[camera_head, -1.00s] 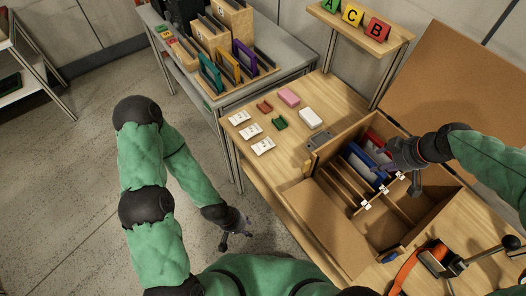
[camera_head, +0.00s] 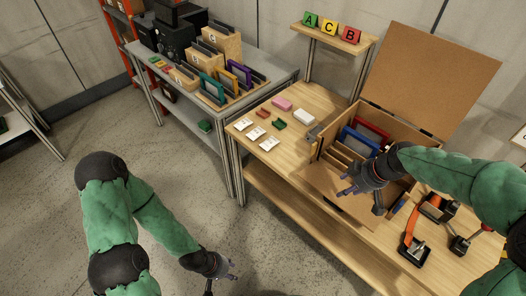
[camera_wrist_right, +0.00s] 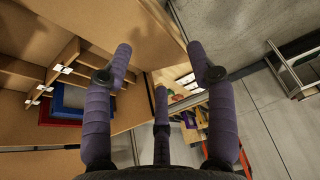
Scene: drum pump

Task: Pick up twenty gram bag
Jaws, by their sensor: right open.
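Several small white packets with dark print lie in a row at the table's left edge in the head view: a rear one (camera_head: 243,125), a middle one (camera_head: 254,135) and a front one (camera_head: 269,144). The print is too small to tell which is the twenty gram bag. My right gripper (camera_head: 354,190) is open and empty, above the front of the open wooden box, right of the packets. The right wrist view also shows its spread fingers (camera_wrist_right: 160,68). My left gripper (camera_head: 230,270) hangs low over the floor, with fingers apart and empty.
The open box (camera_head: 329,183) holds red (camera_head: 374,129) and blue (camera_head: 358,143) frames; its lid (camera_head: 430,75) stands up behind. Pink (camera_head: 281,104) and white (camera_head: 304,116) blocks lie beyond the packets. An orange strap tool (camera_head: 414,232) lies right. A grey side table (camera_head: 262,78) stands behind left.

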